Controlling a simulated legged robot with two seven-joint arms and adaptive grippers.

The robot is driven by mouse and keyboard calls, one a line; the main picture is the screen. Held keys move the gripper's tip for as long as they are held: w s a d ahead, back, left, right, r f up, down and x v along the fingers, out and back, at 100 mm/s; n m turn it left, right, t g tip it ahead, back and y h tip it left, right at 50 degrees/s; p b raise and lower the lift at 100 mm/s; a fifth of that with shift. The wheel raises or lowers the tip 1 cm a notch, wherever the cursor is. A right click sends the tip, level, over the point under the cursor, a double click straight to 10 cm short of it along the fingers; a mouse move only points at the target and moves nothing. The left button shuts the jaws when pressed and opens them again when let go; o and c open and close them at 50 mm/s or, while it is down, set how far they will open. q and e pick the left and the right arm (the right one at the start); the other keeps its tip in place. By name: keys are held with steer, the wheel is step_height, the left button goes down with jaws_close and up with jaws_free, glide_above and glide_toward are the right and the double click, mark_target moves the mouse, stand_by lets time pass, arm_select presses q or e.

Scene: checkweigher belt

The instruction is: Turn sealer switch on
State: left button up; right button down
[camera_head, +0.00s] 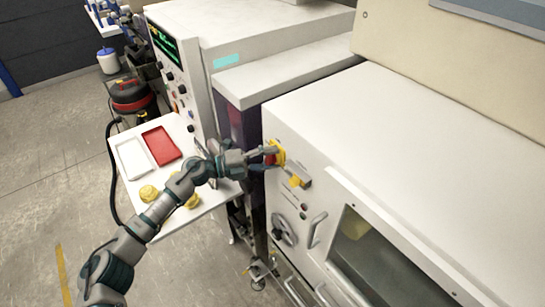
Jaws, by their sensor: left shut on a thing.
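A switch (279,151) with red and yellow parts sits on the front panel of the white machine (350,110), near its upper left corner. My left gripper (270,158) reaches it from the left and is shut on it. The fingers hide part of the switch, so its turned position cannot be read. My right gripper is not in view.
Below the switch, a small yellow-and-grey fitting (300,178) sticks out, with a round dial (284,230) and a handle (315,229) lower down. A white side table (130,190) holds a red tray (161,145), a white tray (133,158) and yellow items (149,193).

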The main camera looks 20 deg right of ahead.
arm_select(q)
steer(key=shift+s+f, duration=0.1)
steer(key=shift+f, duration=0.4)
steer(key=o, duration=1.2)
steer(key=shift+a, duration=0.1)
steer(key=shift+c, duration=0.2)
steer(key=shift+a+r, duration=0.35)
steer(key=shift+a, duration=0.3)
steer(key=shift+w+a+f, duration=0.1)
steer(key=shift+w+a, duration=0.1)
steer(key=shift+a, duration=2.55)
steer(key=shift+w+a+f, duration=0.1)
steer(key=shift+w+a, duration=0.05)
steer(key=shift+a, duration=2.6)
